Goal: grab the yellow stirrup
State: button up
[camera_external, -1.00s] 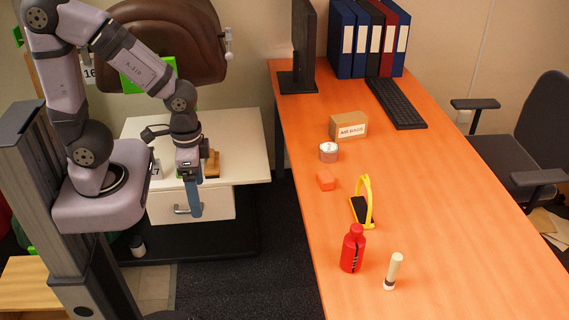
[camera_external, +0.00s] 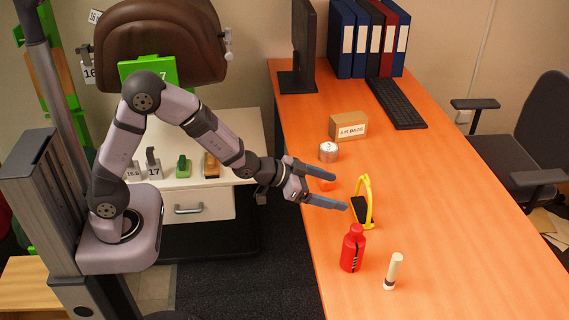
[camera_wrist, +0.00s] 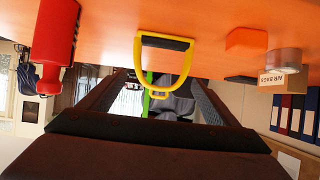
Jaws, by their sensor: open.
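The yellow stirrup (camera_external: 369,190) stands upright on the orange desk, with its black tread (camera_external: 360,209) at the base. My gripper (camera_external: 341,191) is open over the desk's left edge, pointing right toward the stirrup, with its fingertips just short of it. In the wrist view the yellow stirrup (camera_wrist: 187,60) shows upside down, ahead of and between the two fingers. The gripper holds nothing.
A red bottle (camera_external: 352,250) stands in front of the stirrup, and a pale cylinder (camera_external: 393,271) beside it. An orange block (camera_external: 327,184) sits by the upper finger, with a tin (camera_external: 328,151) and an air bags box (camera_external: 348,125) behind. The desk right of the stirrup is clear.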

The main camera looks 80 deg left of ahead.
aim_at(362, 182)
jog(key=shift+w+a+f+t+h+b, duration=0.1)
jog(key=shift+w+a+t+b, duration=0.15)
jog(key=shift+w+t+b, duration=0.8)
jog(key=shift+w+a+r+t+h+b, duration=0.1)
jog(key=shift+w+a+t+b, duration=0.15)
jog(key=shift+w+t+b, duration=0.75)
jog(key=shift+w+a+f+t+h+b, duration=0.1)
jog(key=shift+w+a+t+b, duration=0.35)
jog(key=shift+w, duration=1.05)
jog(key=w+p, duration=0.1)
jog(key=w, duration=0.6)
jog(key=shift+w+d+r+t, duration=0.15)
jog(key=shift+d+r+t, duration=0.15)
jog(key=shift+d, duration=0.15)
jog(key=shift+c, duration=0.2)
jog(key=c, duration=1.6)
